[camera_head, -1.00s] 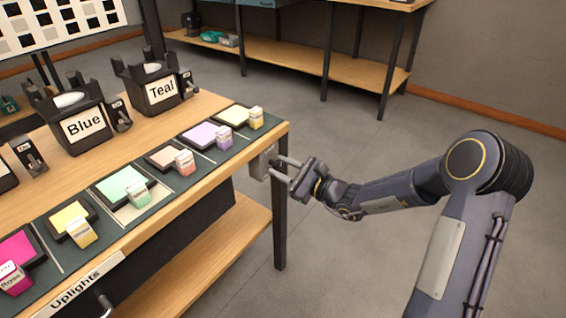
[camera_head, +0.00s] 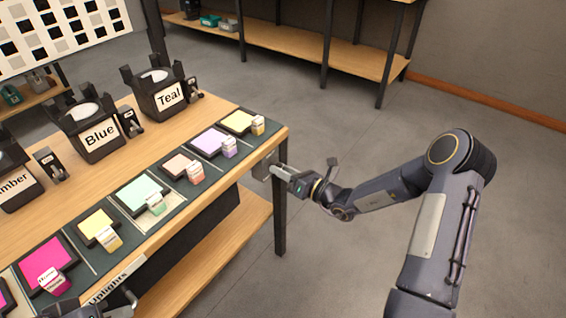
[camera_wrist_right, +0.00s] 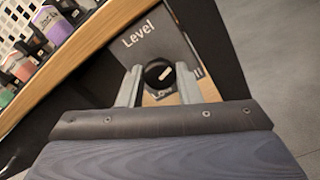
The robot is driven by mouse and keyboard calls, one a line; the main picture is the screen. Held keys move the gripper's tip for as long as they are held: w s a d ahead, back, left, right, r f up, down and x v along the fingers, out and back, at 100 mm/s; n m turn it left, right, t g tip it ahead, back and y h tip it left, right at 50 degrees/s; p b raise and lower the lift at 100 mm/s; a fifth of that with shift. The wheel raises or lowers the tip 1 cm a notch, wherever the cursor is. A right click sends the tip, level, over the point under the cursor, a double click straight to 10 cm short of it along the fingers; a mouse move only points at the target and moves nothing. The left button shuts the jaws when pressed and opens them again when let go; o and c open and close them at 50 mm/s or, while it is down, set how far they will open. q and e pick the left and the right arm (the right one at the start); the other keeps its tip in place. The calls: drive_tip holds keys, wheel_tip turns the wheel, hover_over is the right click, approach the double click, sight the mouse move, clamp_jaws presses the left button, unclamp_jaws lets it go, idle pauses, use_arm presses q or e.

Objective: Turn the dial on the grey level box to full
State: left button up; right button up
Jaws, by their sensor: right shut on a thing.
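The grey level box (camera_head: 262,166) is mounted at the table's right end, below the top, in the head view. In the right wrist view the box (camera_wrist_right: 168,38) carries the word "Level", and part of a label shows below the dial. Its black round dial (camera_wrist_right: 157,71) has a short white mark, slanted toward the upper right. My right gripper (camera_head: 276,172) is at the box; in the wrist view its fingers (camera_wrist_right: 158,84) are shut on the dial from both sides. A dark part of my left gripper (camera_head: 66,310) shows at the bottom left; its fingertips are unclear.
The wooden table (camera_head: 225,101) carries a row of coloured swatches with small labelled blocks along its front edge. Black holders marked Blue (camera_head: 97,136) and Teal (camera_head: 167,95) stand behind. A table leg (camera_head: 280,215) is just below the box.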

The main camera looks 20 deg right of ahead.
drive_tip(key=shift+m+p, duration=4.25)
drive_tip(key=shift+m, duration=1.75)
drive_tip(key=o, duration=1)
drive_tip(key=shift+c, duration=0.2)
drive_tip(key=v, duration=0.7)
drive_tip(key=shift+s+d, duration=0.25)
drive_tip(key=shift+s, duration=0.1)
